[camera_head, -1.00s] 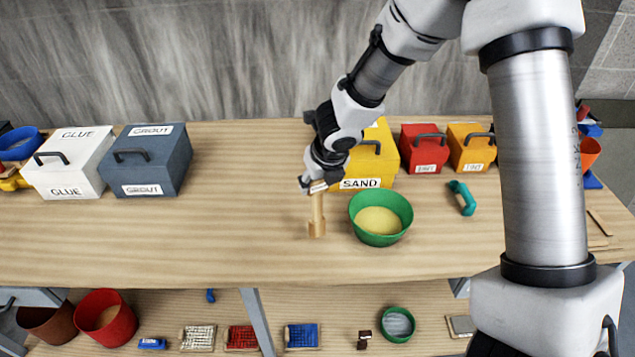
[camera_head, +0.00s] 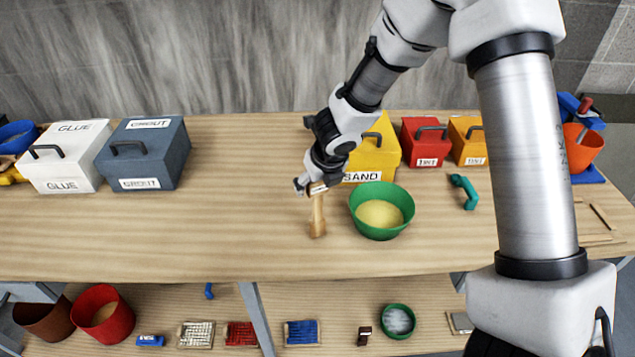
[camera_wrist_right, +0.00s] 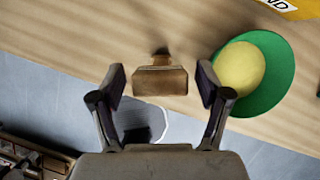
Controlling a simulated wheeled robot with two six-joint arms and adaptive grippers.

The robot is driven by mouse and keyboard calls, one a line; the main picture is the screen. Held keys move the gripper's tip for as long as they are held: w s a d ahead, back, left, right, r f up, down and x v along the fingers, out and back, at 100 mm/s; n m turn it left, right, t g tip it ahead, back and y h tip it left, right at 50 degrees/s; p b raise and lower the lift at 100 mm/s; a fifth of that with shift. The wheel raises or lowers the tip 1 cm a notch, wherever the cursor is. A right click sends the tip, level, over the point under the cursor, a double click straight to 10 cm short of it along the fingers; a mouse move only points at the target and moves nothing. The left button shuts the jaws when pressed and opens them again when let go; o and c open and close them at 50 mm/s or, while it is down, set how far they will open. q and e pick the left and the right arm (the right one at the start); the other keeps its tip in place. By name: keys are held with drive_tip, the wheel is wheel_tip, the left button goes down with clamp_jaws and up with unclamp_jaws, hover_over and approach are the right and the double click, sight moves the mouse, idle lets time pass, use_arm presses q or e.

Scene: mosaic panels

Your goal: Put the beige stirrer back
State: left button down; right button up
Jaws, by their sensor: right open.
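The beige stirrer (camera_head: 317,217) is just below my right gripper (camera_head: 314,188), over the wooden table left of the green bowl. Its lower end is at or close to the tabletop; I cannot tell whether it touches. In the right wrist view the stirrer's block-like end (camera_wrist_right: 160,82) shows between the two spread fingers of my right gripper (camera_wrist_right: 160,76), with gaps on both sides. The green bowl (camera_head: 404,198) holds yellow sand and also shows in the wrist view (camera_wrist_right: 280,85). My left gripper is not in view.
A yellow SAND box (camera_head: 386,160) stands behind the bowl, with a red box (camera_head: 426,150) to its right. A teal handled tool (camera_head: 466,190) lies right of the bowl. A blue-grey GROUT box (camera_head: 144,158) and white GLUE box (camera_head: 65,165) stand left. The table between is clear.

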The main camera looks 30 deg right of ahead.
drive_tip(key=shift+r, duration=0.2)
drive_tip(key=d+p+v, duration=0.1)
drive_tip(key=p+v, duration=0.4)
drive_tip(key=v, duration=0.7)
drive_tip(key=s+a+f+m+g+y, duration=0.2)
drive_tip(key=s+a+f+m, duration=0.35)
drive_tip(key=f+m, duration=0.5)
drive_tip(key=s+a+f+m+g+y, duration=0.1)
drive_tip(key=s+a+f+m+g, duration=0.1)
drive_tip(key=s+a+f+m, duration=0.6)
drive_tip(key=s+d+f+m+h, duration=0.2)
drive_tip(key=s+d+f+m, duration=0.3)
drive_tip(key=s+f+m, duration=0.85)
drive_tip(key=w+f+m+b, duration=0.2)
drive_tip(key=w+f+b, duration=0.1)
drive_tip(key=f+b, duration=0.8)
drive_tip(key=shift+w+m+g+b, duration=0.3)
drive_tip(key=shift+w+b, duration=0.1)
drive_tip(key=shift+b, duration=0.35)
drive_tip(key=shift+s+a, duration=0.1)
drive_tip(key=shift+s, duration=0.05)
